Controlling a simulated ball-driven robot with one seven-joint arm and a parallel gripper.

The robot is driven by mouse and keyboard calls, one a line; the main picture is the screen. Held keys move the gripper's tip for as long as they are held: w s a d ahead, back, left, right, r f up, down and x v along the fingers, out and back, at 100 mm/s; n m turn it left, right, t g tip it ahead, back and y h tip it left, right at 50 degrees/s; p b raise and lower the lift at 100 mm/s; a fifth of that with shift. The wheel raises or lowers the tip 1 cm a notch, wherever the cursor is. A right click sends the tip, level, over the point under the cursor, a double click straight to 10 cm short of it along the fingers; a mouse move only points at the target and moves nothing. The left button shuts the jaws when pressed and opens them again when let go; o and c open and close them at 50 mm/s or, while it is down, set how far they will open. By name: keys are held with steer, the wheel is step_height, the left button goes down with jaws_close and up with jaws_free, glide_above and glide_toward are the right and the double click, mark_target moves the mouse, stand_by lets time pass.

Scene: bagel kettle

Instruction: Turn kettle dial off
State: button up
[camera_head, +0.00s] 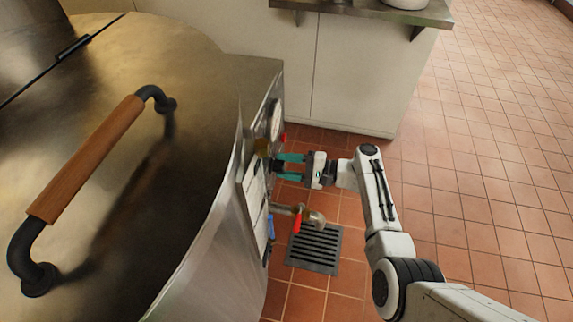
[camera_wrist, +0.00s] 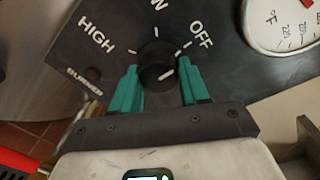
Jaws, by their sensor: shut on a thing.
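The kettle dial (camera_wrist: 157,66) is a round black knob on a dark panel marked HIGH, OFF and a third label cut off by the top edge. A white mark shows on the lower right of the knob. My gripper (camera_wrist: 160,68) has its teal fingers on either side of the dial and is shut on it. In the head view, my gripper (camera_head: 280,166) reaches left to the front panel of the steel kettle (camera_head: 215,85). The dial cannot be made out clearly there.
A round temperature gauge (camera_wrist: 285,25) sits right of OFF. A tap with a red handle (camera_head: 297,220) sticks out below my gripper, above a floor drain (camera_head: 315,248). A white cabinet (camera_head: 355,75) stands behind. The tiled floor at right is clear.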

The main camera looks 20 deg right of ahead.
steer(key=o, duration=1.1)
steer(key=shift+c, duration=0.2)
steer(key=shift+d, duration=0.1)
steer(key=p+v, duration=0.1)
steer(key=v, duration=0.9)
steer(key=shift+s+d, duration=0.25)
steer(key=shift+f, duration=0.1)
